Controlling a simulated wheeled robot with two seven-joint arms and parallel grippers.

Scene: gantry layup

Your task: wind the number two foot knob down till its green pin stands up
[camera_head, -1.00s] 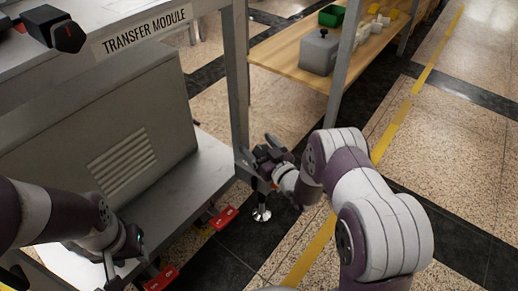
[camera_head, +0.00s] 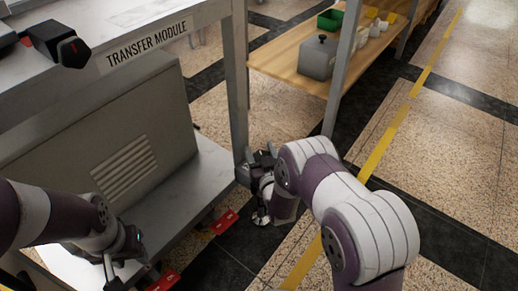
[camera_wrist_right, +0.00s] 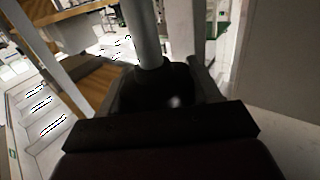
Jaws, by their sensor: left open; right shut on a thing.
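My right gripper (camera_head: 258,168) is at the foot of the transfer module's near right leg (camera_head: 237,90), low near the floor. In the right wrist view a dark round knob (camera_wrist_right: 158,88) sits between the jaws, below a grey upright post (camera_wrist_right: 144,35), and the gripper is shut on it. In the head view the gripper and wrist hide the knob; part of the shiny foot pad (camera_head: 260,218) shows below. I see no green pin in either view.
The transfer module (camera_head: 95,130) fills the left, with red tags (camera_head: 225,222) low at its edge. A wooden shelf (camera_head: 285,70) with a grey box (camera_head: 318,58) and a green bin (camera_head: 330,19) stands behind. The floor at right is clear.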

